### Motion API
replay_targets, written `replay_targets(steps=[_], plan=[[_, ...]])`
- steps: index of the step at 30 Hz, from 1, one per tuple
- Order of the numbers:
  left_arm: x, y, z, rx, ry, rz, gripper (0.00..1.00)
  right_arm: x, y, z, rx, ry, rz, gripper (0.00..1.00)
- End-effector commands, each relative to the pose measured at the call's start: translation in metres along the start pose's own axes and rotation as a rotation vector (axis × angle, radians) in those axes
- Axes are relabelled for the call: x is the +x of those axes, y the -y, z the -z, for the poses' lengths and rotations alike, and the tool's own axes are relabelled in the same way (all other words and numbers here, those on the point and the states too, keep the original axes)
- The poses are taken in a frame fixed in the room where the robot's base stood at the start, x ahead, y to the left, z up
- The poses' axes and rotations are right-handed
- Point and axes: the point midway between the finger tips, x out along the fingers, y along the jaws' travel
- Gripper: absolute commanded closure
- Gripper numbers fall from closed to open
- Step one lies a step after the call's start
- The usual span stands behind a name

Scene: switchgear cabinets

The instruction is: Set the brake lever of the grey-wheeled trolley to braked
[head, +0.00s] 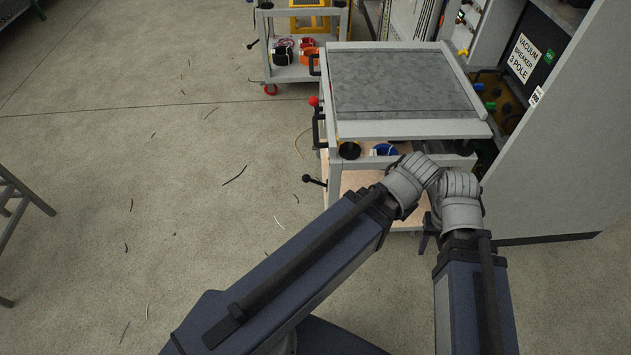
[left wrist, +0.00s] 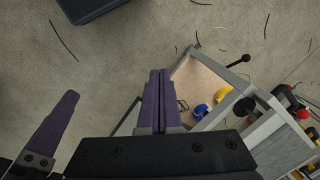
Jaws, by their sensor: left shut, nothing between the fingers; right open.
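The near trolley (head: 481,130) stands in front of the cabinets. Its wheels do not show clearly. A black-knobbed lever (head: 313,180) sticks out from its left side near the lower deck. It also shows in the left wrist view as a rod with a black ball (left wrist: 240,60). A red-knobbed lever (head: 314,101) sits higher on that side. The far trolley (head: 292,73) has a red wheel. My left gripper (left wrist: 160,100) is shut and empty, over the trolley's lower deck and apart from the lever. My right gripper (head: 430,235) is open, mostly hidden by its wrist.
The near trolley carries a blue coil (head: 385,150) below its top and a black handle (head: 318,128) on its left. A grey cabinet door (head: 565,150) stands close at right.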

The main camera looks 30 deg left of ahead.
Motion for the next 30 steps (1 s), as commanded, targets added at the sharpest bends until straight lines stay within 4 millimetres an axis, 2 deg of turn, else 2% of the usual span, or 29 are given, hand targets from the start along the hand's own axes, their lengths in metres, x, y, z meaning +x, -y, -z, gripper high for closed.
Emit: replay_targets(steps=[1, 9, 18, 30], plan=[[0.031, 0.006, 0.007, -0.020, -0.018, 0.029, 1.00, 0.031, 0.003, 0.002, 0.000, 0.000, 0.000, 0.50], [0.124, 0.066, 0.041, -0.138, -0.145, 0.249, 1.00, 0.129, 0.012, 0.008, 0.000, -0.002, -0.001, 0.50], [0.206, 0.133, 0.070, -0.226, -0.290, 0.495, 1.00, 0.234, 0.022, 0.014, 0.000, -0.003, -0.002, 0.50], [0.297, 0.207, 0.098, -0.261, -0.470, 0.809, 1.00, 0.374, 0.035, 0.023, -0.001, -0.004, -0.003, 0.50]])
